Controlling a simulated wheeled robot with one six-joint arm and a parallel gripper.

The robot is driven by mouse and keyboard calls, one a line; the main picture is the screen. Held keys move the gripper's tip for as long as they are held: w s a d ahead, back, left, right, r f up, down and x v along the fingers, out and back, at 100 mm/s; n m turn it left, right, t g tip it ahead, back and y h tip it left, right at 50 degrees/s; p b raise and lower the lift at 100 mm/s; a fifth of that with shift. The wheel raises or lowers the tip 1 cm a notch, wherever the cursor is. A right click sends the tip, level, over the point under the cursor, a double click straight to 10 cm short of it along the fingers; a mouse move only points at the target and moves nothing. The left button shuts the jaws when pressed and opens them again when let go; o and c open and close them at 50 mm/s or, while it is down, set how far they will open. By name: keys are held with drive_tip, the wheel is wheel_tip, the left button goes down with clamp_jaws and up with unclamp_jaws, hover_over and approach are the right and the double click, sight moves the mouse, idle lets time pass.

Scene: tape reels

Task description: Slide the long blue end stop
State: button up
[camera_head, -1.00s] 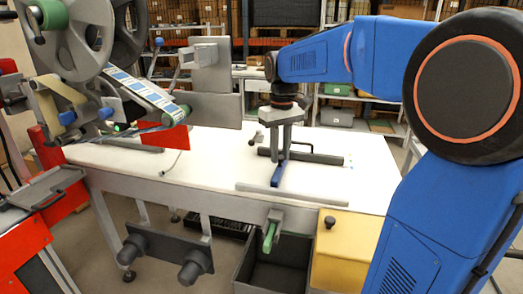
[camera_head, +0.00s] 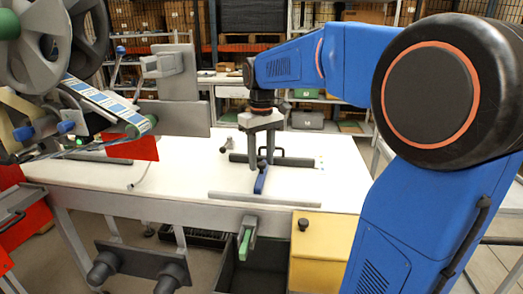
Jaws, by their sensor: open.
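The long blue end stop (camera_head: 261,182) is a narrow blue bar lying on the white table top (camera_head: 190,170), pointing from my gripper toward the table's front edge. My gripper (camera_head: 262,164) points down over the table at the end stop's far end. Its two grey fingers are apart. The end stop's far part is partly hidden by the fingers. I cannot tell whether the fingers touch it.
A dark bar with a handle (camera_head: 295,161) lies behind the fingers. A grey rail (camera_head: 264,198) runs along the table's front. A yellow box (camera_head: 320,238) and dark bin (camera_head: 255,270) stand in front. A reel machine (camera_head: 75,100) is at left.

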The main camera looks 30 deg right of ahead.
sight(262, 163)
wheel_tip(262, 163, up, 17)
drive_tip(key=shift+r, duration=0.15)
idle(0.5)
idle(0.4)
